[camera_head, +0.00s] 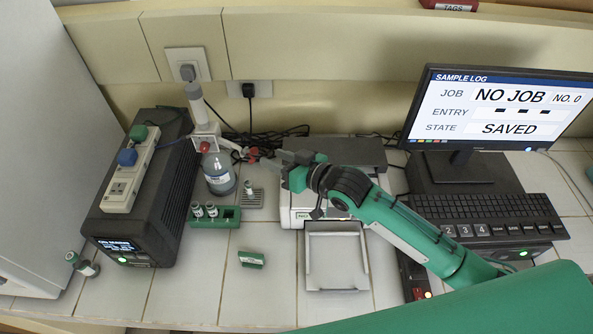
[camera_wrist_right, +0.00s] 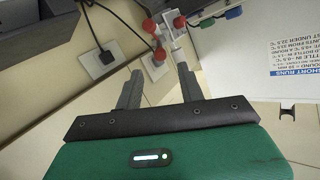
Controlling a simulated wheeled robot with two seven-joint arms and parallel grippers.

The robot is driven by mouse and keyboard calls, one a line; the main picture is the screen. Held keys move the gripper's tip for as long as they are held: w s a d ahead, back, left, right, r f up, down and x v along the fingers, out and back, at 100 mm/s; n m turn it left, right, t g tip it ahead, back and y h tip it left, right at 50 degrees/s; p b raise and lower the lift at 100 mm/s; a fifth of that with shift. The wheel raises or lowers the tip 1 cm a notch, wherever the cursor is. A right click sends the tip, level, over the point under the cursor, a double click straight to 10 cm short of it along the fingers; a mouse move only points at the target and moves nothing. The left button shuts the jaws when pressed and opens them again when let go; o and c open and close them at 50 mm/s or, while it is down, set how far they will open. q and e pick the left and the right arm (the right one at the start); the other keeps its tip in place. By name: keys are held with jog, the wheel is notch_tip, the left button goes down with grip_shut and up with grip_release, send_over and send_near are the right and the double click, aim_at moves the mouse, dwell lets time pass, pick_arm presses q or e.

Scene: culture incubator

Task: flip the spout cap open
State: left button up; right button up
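A bottle-top dispenser (camera_head: 206,137) with a white upright body and a red knob sits on a clear bottle (camera_head: 218,174) of bluish liquid. Its spout reaches right, and a red spout cap (camera_head: 253,155) is at the spout's end. My right gripper (camera_head: 274,160) is just right of the cap, its fingers toward it. In the right wrist view the right gripper (camera_wrist_right: 156,72) has its fingers apart with nothing held. Red parts of the dispenser (camera_wrist_right: 159,54) appear just beyond the fingertips; which one is the cap is hard to tell. My left gripper is not in view.
A green rack (camera_head: 215,220) with small vials stands in front of the bottle. A dark box (camera_head: 150,190) with a power strip is at left. A white device with an open tray (camera_head: 337,285) lies below my right arm. A monitor (camera_head: 495,110) and keyboard are at right.

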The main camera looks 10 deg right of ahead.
jog(key=b+v, duration=0.1)
jog(key=v, duration=0.5)
jog(key=shift+b, duration=0.3)
jog(key=shift+f, duration=0.1)
